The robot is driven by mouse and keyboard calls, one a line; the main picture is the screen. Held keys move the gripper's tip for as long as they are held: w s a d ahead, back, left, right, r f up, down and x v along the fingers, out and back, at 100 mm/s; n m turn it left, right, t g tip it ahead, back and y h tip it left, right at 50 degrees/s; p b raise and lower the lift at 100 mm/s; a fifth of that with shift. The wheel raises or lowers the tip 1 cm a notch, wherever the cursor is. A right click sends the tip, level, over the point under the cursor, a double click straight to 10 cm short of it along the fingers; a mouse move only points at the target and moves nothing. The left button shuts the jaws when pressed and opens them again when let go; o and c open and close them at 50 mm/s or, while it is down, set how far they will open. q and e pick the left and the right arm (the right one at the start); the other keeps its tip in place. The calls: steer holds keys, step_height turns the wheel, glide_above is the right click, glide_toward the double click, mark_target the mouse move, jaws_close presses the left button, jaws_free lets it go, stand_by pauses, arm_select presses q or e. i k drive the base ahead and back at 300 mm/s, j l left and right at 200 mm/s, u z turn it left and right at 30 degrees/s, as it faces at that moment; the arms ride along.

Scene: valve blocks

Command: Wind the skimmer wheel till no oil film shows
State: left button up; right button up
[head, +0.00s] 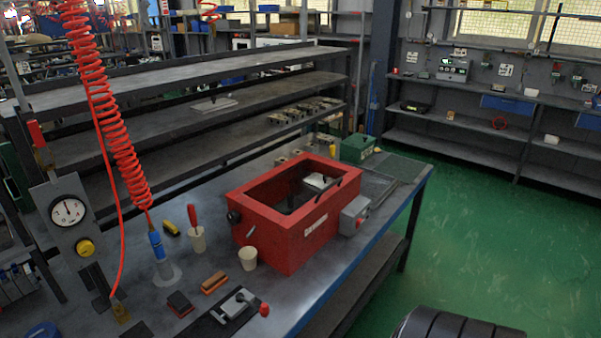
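A red open-topped tank (310,232) stands on the workbench, with a white label on its front side. A round black knob (233,216) sits on its left end. A dark bar or handle (329,189) slants up across the opening. A pale piece (319,182) shows inside, next to dark parts. I cannot make out the skimmer wheel for certain, and the tank's front wall hides much of the inside. Whether an oil film lies there is too small and dark to tell. A grey box with a red button (355,215) is on the tank's right end. Neither gripper is in view.
On the bench (345,262), a beige cup (248,258), a brush block (214,282) and a clamp-like tool (238,304) lie before the tank. A red coiled hose (105,110) hangs at left near a gauge (68,211).

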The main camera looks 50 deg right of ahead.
mark_target(234, 219)
steer(key=z, duration=1.65)
